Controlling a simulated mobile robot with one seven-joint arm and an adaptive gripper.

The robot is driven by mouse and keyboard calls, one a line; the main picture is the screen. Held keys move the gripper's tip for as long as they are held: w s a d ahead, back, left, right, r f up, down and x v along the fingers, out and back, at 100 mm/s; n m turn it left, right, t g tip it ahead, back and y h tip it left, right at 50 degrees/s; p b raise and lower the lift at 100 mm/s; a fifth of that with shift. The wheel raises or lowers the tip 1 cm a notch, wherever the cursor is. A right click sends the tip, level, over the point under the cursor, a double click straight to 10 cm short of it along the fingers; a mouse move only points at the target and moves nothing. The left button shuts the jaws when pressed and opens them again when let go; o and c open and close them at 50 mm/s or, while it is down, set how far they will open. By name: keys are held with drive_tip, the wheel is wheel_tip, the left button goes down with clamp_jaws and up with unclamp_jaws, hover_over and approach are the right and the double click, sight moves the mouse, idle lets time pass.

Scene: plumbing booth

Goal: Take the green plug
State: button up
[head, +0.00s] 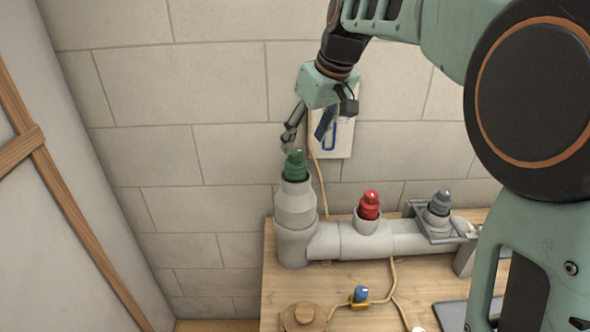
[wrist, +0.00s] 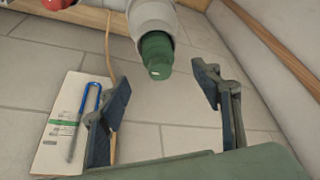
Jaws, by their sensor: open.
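The green plug (head: 296,165) sits upright in the top of the tall grey pipe end (head: 295,208) at the left of the pipe run. In the wrist view the green plug (wrist: 157,56) shows at upper middle, between the lines of the two fingers and beyond their tips. My gripper (head: 306,132) is just above and behind the plug in the head view, with its fingers pointing down. In the wrist view my gripper (wrist: 165,82) is open and empty, with a clear gap between its fingers. I see no contact with the plug.
A red plug (head: 369,205) and a grey plug (head: 440,203) stand in the pipe to the right. A card with a blue-handled tool (head: 330,135) is behind my gripper. A small blue part (head: 361,293) and a cord (head: 393,280) lie on the wooden bench (head: 345,275).

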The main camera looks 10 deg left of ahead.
sight(300, 154)
drive_tip(key=x, duration=0.9)
drive_tip(key=shift+d+f, duration=0.2)
drive_tip(key=shift+f, duration=0.1)
drive_tip(key=c, duration=1.5)
drive_tip(key=shift+r, duration=0.1)
clamp_jaws()
drive_tip(key=shift+r+p, duration=0.15)
drive_tip(key=shift+p, duration=0.2)
